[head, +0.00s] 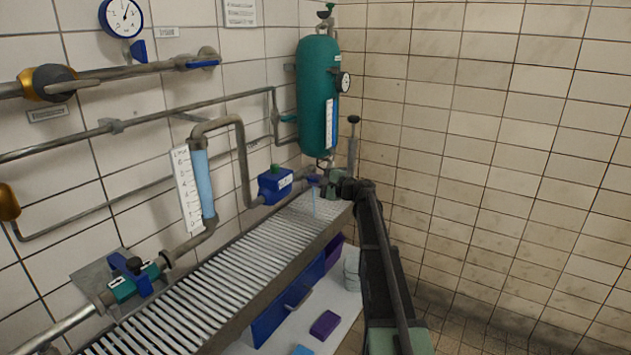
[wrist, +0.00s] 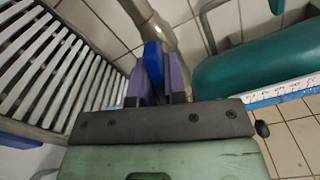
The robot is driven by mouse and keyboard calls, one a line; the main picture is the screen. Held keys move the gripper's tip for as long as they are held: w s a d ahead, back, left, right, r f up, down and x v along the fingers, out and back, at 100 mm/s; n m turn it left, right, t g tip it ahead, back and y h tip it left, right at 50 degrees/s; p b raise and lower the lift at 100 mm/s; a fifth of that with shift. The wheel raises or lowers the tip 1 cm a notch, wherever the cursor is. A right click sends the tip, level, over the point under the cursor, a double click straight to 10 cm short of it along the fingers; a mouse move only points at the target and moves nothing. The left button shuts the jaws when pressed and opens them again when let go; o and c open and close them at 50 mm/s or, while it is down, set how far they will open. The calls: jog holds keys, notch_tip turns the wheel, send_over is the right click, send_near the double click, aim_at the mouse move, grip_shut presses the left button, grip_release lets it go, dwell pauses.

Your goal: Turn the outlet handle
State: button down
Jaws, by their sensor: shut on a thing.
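The outlet handle (wrist: 153,58) is a blue lever on a grey metal pipe (wrist: 160,18) in the wrist view. My gripper (wrist: 158,78) has two purple fingers, one on each side of the lever, and is shut on it. In the head view my gripper (head: 316,181) is at the far end of the slatted grating, at the pipe end right of the blue box. The handle is small there and largely hidden by my gripper. The fingers cover the lower part of the lever in the wrist view.
A green tank (head: 318,95) hangs above my gripper. A blue box with a green knob (head: 275,184) is on the pipe to the left. The slatted grating (head: 215,270) runs below the pipes. A tiled wall (head: 500,150) is at right.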

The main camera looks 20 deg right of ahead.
jog(key=c, duration=1.2)
grip_release()
jog(key=shift+o, duration=0.2)
jog(key=v, duration=1)
jog(key=shift+s+d, duration=0.2)
jog(key=shift+s, duration=0.1)
